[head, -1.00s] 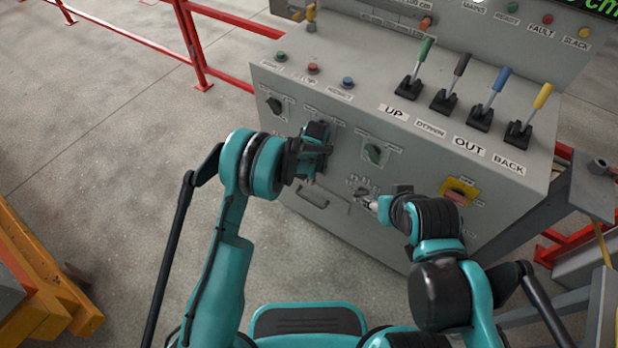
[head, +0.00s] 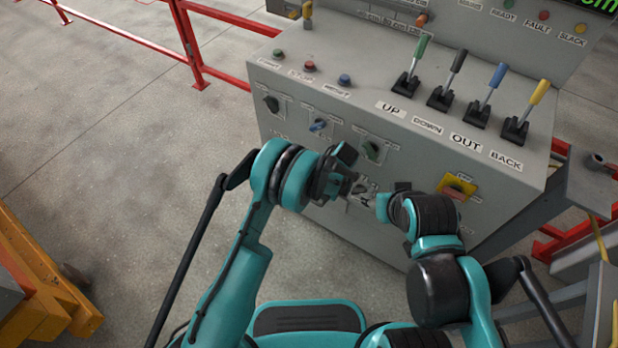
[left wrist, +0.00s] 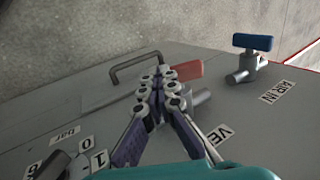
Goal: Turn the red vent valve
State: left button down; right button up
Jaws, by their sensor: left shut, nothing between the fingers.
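The vent valve's red handle (left wrist: 188,70) shows in the left wrist view on a grey stem, beside a partly covered label starting "VE". My left gripper (left wrist: 160,78) is shut and empty, its fingertips overlapping the left end of the red handle; I cannot tell whether they touch it. In the head view my left gripper (head: 360,190) is low at the front of the grey console, and the red handle cannot be made out there. My right gripper (head: 382,207) is close on its right; its fingers are too hidden to judge.
A blue-handled valve (left wrist: 252,43) labelled "AIR IN" stands nearby. A grey bracket handle (left wrist: 135,66) sticks out of the panel. The console's front (head: 290,150) carries several knobs, with coloured levers on top. Open floor lies to the left.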

pick_arm(q)
jog(key=shift+s+d+f+t+y, duration=0.1)
jog(key=shift+d+f+t+y, duration=0.1)
jog(key=shift+f+t+y, duration=0.3)
jog(key=shift+s+d+f+t+y, duration=0.15)
jog(key=shift+f+y, duration=0.15)
jog(key=shift+f, duration=0.75)
jog(key=shift+a+f, duration=0.1)
jog(key=shift+f, duration=0.25)
jog(key=shift+w+a+f, duration=0.15)
jog(key=shift+w+f, duration=0.05)
jog(key=shift+f, duration=0.25)
dwell(2.4)
jog(key=shift+s, duration=0.1)
dwell(1.1)
